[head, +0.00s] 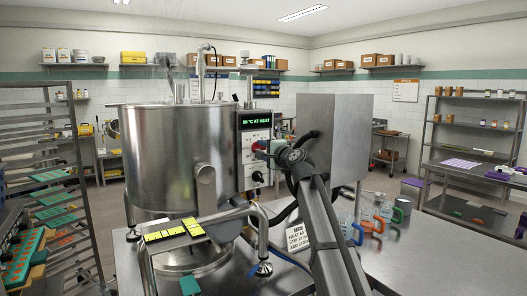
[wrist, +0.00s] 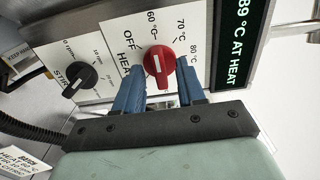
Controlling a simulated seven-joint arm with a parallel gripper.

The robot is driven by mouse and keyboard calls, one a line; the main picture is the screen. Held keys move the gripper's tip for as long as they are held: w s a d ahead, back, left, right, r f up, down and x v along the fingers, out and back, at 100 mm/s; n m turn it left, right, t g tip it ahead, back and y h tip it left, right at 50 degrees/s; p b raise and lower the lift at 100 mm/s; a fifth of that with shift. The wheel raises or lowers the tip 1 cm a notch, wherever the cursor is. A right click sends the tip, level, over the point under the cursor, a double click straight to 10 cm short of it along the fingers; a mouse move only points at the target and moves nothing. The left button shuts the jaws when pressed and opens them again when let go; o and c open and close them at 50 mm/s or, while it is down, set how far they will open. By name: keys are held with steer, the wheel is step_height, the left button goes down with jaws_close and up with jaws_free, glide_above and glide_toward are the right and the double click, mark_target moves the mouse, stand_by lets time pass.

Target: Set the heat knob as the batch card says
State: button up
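The red heat knob (wrist: 159,59) is on the white panel in the wrist view, with OFF, 60, 70 and 80 °C marks around it. Its white pointer line lies near upright in the picture, roughly towards the 60 to 70 side. My gripper (wrist: 160,66) has one blue finger on each side of the knob, tips close to its edges; I cannot tell whether they press on it. In the head view my gripper is at the panel, largely hidden by the arm.
The green display (wrist: 239,40) reads about 89 °C AT HEAT. A black stir knob (wrist: 79,82) is beside the heat knob. The steel kettle (head: 170,150) stands left of the panel. Coloured-handled jugs (head: 374,222) stand on the table at the right.

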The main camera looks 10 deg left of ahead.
steer(key=v, duration=1.3)
steer(key=shift+s+d, duration=0.25)
steer(key=shift+d, duration=0.05)
steer(key=s+d+f+n+g+h, duration=0.3)
steer(key=s+d+f+n+h, duration=0.15)
steer(key=f, duration=1.45)
steer(key=s+d+f+n+g+h, duration=0.35)
steer(key=s+d+f, duration=0.25)
steer(key=f, duration=1.4)
steer(key=s+d+f+n+g+h, duration=0.35)
steer(key=s+d+f, duration=0.2)
steer(key=f, duration=1.35)
steer(key=s+d+f+m+g+h, duration=0.15)
steer(key=s+d+f, duration=0.25)
steer(key=s+f, duration=0.45)
steer(key=s+d+f+g, duration=0.3)
steer(key=s+d+f, duration=0.1)
steer(key=s+f, duration=0.5)
steer(key=s+d+f+g, duration=0.2)
steer(key=s+f, duration=0.5)
steer(key=s, duration=0.4)
steer(key=s+d+f+m+g, duration=0.1)
steer(key=s+d+f+g, duration=0.2)
steer(key=s+f, duration=0.4)
steer(key=s, duration=0.5)
steer(key=shift+f, duration=0.35)
